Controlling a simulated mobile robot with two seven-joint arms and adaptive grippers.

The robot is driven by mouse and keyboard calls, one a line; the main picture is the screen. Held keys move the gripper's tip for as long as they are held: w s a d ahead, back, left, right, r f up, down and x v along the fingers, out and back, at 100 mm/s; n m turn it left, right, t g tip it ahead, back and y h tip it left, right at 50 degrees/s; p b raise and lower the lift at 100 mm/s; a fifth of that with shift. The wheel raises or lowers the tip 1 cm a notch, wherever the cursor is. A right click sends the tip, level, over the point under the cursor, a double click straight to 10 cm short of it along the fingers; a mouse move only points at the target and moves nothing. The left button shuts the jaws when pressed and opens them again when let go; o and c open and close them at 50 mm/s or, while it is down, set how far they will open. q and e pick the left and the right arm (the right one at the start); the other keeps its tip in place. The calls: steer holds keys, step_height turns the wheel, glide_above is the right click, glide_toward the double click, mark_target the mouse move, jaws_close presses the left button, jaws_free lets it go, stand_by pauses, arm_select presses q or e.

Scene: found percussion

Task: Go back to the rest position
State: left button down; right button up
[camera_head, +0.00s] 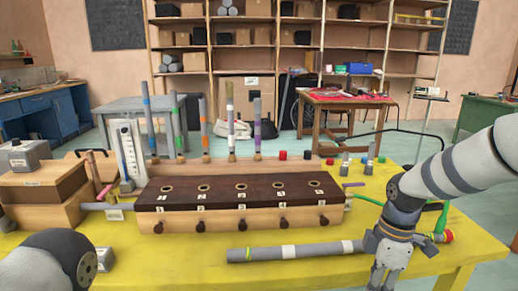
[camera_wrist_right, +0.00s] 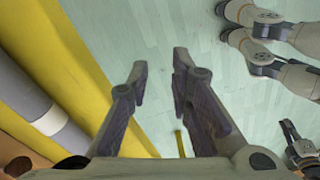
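My right gripper (camera_head: 382,284) hangs pointing down at the front edge of the yellow table (camera_head: 180,270), just right of a grey tube lying there. In the right wrist view my right gripper (camera_wrist_right: 160,68) has its two fingers apart with nothing between them, above the pale floor. My left arm enters the head view at the bottom left, and its gripper cannot be made out. The grey tube (camera_head: 265,253), with green and white bands, lies along the table front; it also shows in the right wrist view (camera_wrist_right: 22,95).
A wooden block with a dark top with holes (camera_head: 240,186) stands mid-table. Several banded tubes stand upright behind it. Wooden boxes (camera_head: 38,195) are at the left. A red-ended green item (camera_head: 446,236) lies right of my right arm. Shelves stand at the back.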

steer(key=s+a+f+m+g, duration=0.15)
steer(key=s+f+m, duration=0.25)
steer(key=s+f, duration=0.5)
steer(key=s+a+f+m, duration=0.3)
steer(key=s+f, duration=0.5)
steer(key=s, duration=0.3)
arm_select(q)
steer(key=shift+s+r, duration=0.2)
steer(key=shift+r, duration=0.05)
arm_select(e)
steer(key=s+d+m+h, duration=0.1)
steer(key=s+d+m, duration=0.2)
steer(key=s+m, duration=0.5)
steer(key=s, duration=1.2)
steer(key=shift+s+f+m, duration=0.15)
steer(key=shift+s+m, duration=0.15)
steer(key=shift+s, duration=0.05)
